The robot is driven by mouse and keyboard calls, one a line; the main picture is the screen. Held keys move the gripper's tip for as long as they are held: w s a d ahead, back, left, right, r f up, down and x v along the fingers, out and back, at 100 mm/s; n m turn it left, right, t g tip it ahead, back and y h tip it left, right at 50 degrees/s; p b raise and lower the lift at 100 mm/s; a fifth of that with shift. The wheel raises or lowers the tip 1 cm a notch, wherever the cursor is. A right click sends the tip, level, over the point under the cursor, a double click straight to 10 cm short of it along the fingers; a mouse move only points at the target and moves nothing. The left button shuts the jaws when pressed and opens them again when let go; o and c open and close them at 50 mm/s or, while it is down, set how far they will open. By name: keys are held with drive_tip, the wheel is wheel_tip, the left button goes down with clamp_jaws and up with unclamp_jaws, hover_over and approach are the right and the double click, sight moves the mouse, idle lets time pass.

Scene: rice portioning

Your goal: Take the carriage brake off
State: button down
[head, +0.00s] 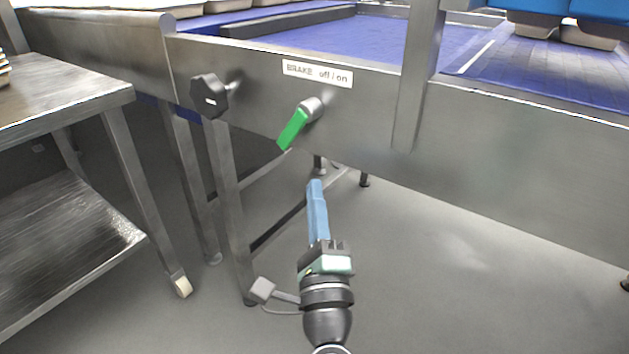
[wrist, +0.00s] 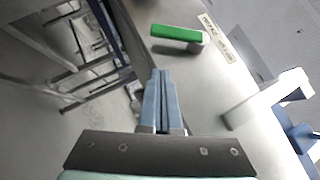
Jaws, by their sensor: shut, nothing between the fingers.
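The brake lever is a green handle (head: 292,129) on a metal pivot on the side of the steel frame (head: 500,135). In the head view it slants down to the left from its pivot. A label (head: 317,73) above it reads "BRAKE off / on". The green handle also shows in the wrist view (wrist: 175,33), ahead of the fingers. My gripper (head: 315,183) is shut and empty, with its blue fingers together. In the head view it is below the handle and a little to the right, apart from it. In the wrist view the fingertips (wrist: 160,73) show no contact with the handle.
A black knob (head: 210,96) sticks out of the frame to the left of the lever. A steel table (head: 60,100) with a lower shelf stands at the left. A blue belt surface (head: 375,42) lies above the frame. The floor (head: 440,270) at the right is clear.

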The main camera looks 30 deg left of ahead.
drive_tip(key=v, duration=0.6)
drive_tip(key=shift+s+f+b, duration=0.25)
drive_tip(key=shift+b, duration=0.2)
drive_tip(key=shift+r, duration=0.1)
